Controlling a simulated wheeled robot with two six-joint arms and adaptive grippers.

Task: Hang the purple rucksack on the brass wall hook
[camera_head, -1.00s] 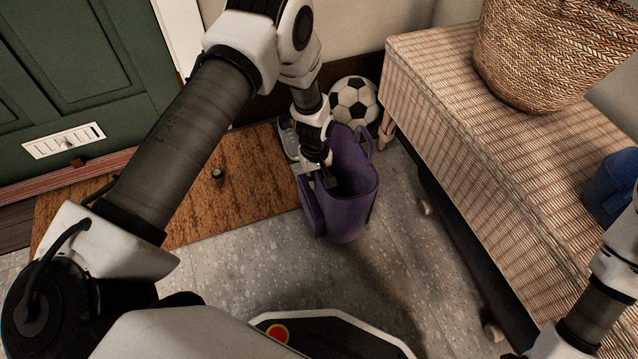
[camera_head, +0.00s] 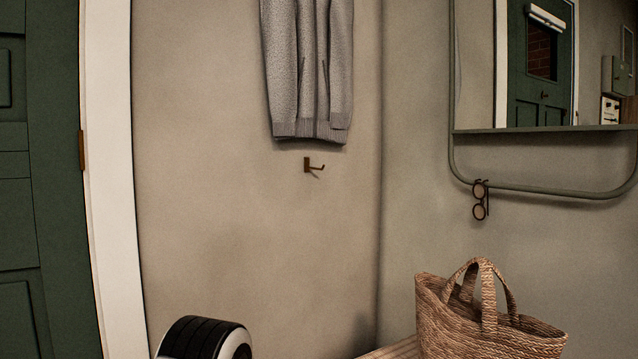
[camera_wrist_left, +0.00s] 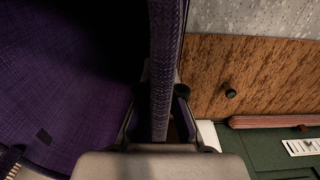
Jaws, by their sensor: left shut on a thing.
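The brass wall hook (camera_head: 313,166) is small and dark brown in the head view. It is empty, on the beige wall just below a hanging grey fleece. The purple rucksack (camera_wrist_left: 60,105) fills the left of the left wrist view, its inside dark. My left gripper (camera_wrist_left: 158,105) is shut on the rucksack's woven strap (camera_wrist_left: 165,50), which runs up between its fingers. The head view shows neither the rucksack nor my left gripper. I cannot tell how high the rucksack is. My right gripper is out of view.
The grey fleece (camera_head: 310,75) hangs close above the hook. A mirror with a shelf (camera_head: 545,129) and sunglasses (camera_head: 480,200) are to the right. A woven basket (camera_head: 480,325) stands below them. The wall beside and below the hook is clear. A brown doormat (camera_wrist_left: 260,75) lies below.

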